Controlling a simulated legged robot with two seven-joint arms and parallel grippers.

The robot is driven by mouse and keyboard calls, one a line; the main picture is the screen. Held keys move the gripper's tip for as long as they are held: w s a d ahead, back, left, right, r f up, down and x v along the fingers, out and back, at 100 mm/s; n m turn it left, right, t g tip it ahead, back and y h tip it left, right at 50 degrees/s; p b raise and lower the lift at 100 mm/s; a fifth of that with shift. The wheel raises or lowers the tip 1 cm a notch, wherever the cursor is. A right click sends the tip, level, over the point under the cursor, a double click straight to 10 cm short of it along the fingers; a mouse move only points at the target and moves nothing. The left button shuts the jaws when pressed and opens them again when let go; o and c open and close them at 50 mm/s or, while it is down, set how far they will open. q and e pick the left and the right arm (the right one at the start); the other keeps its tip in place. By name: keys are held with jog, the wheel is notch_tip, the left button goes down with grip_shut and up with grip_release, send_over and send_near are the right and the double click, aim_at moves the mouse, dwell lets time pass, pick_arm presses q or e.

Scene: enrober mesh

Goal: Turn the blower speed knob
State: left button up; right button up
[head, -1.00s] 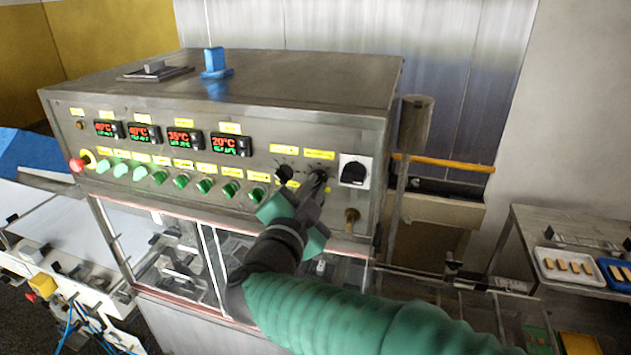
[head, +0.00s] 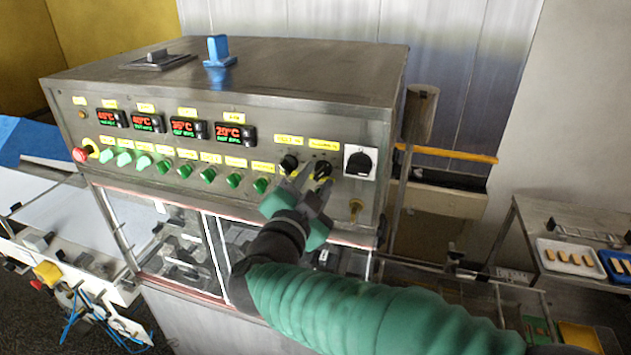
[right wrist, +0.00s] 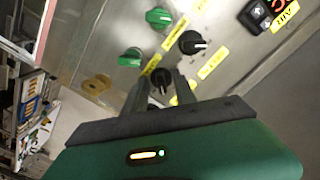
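My right gripper (head: 315,182) is open in front of the control panel, its two grey fingers pointing at the right one of two small black knobs. In the right wrist view this right black knob (right wrist: 161,80) sits between the open fingertips; I cannot tell whether they touch it. It also shows in the head view (head: 322,169), just beyond the fingertips. The left black knob (head: 289,163) is beside it and clear of the gripper in the right wrist view (right wrist: 192,42). Their yellow labels are too small to read, so I cannot tell which is the blower speed knob. My left gripper is out of view.
A large black rotary switch (head: 360,162) on a white plate is close to the right. A row of green knobs (head: 209,175) and several temperature displays (head: 186,128) lie to the left. A brass fitting (head: 356,207) sticks out below the switch.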

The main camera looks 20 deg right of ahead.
jog(key=shift+r, duration=0.1)
jog(key=b+v, duration=0.6)
jog(key=v, duration=1)
jog(key=shift+s+a, duration=0.25)
jog(key=shift+a, duration=0.1)
jog(key=shift+w, duration=0.1)
